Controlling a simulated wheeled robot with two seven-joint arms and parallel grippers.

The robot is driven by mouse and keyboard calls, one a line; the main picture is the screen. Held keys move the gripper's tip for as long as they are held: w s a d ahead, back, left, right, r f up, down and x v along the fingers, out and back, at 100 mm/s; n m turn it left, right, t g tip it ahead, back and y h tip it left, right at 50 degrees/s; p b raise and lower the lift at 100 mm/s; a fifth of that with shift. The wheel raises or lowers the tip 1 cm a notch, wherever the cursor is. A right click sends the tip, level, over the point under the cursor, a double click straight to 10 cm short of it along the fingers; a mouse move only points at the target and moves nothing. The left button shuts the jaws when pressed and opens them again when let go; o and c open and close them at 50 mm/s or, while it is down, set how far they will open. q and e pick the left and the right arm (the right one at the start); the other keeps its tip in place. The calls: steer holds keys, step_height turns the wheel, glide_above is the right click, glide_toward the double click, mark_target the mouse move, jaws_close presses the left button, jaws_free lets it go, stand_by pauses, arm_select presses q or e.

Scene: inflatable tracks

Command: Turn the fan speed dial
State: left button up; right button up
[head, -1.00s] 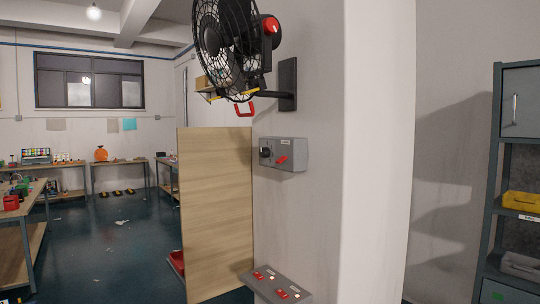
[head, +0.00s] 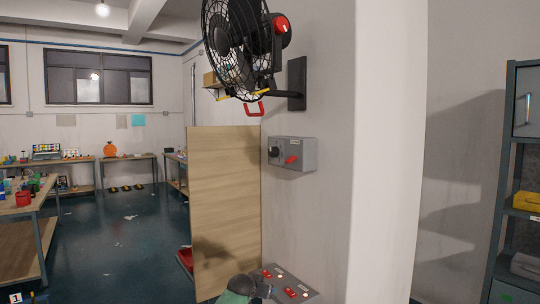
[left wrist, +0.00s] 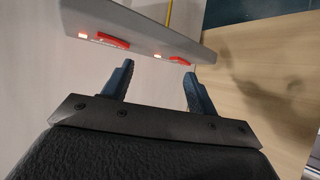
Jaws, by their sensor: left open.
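The fan speed dial looks to be the black knob (head: 274,152) on the left part of a grey control box (head: 308,155) on the wall. A red switch (head: 292,159) sits beside the knob on the same box. A black caged fan (head: 235,45) is mounted on the wall above. My left gripper (left wrist: 159,72) is open and empty in the left wrist view, its fingers close to a grey panel (left wrist: 140,42) with red switches. In the head view, part of my left arm shows at the bottom, well below the box. My right gripper is not in view.
The lower grey panel (head: 312,297) with red switches and small lights juts from the wall under the box. A wooden board (head: 225,185) stands to the left of the box. A shelf rack (head: 505,170) stands at far right. Space before the box is clear.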

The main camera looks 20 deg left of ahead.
arm_select(q)
steer(key=w+a+r+t, duration=0.1)
steer(key=w+r, duration=0.2)
steer(key=r, duration=0.6)
steer(key=w+a+r+t, duration=0.1)
steer(key=w+a+r, duration=0.1)
steer(key=r, duration=0.7)
steer(key=n+t+h+p, duration=0.1)
steer(key=n+h, duration=0.5)
steer(key=h, duration=0.2)
glide_toward(271, 152)
steer(key=w, duration=0.1)
steer(key=shift+n, duration=0.3)
steer(key=p+x, duration=0.3)
steer(key=x, duration=0.4)
steer(key=shift+s+d+p, duration=0.1)
steer(key=shift+d+p, duration=0.15)
steer(key=shift+p, duration=0.15)
steer(key=shift+w+d, duration=0.3)
steer(key=shift+w, duration=0.15)
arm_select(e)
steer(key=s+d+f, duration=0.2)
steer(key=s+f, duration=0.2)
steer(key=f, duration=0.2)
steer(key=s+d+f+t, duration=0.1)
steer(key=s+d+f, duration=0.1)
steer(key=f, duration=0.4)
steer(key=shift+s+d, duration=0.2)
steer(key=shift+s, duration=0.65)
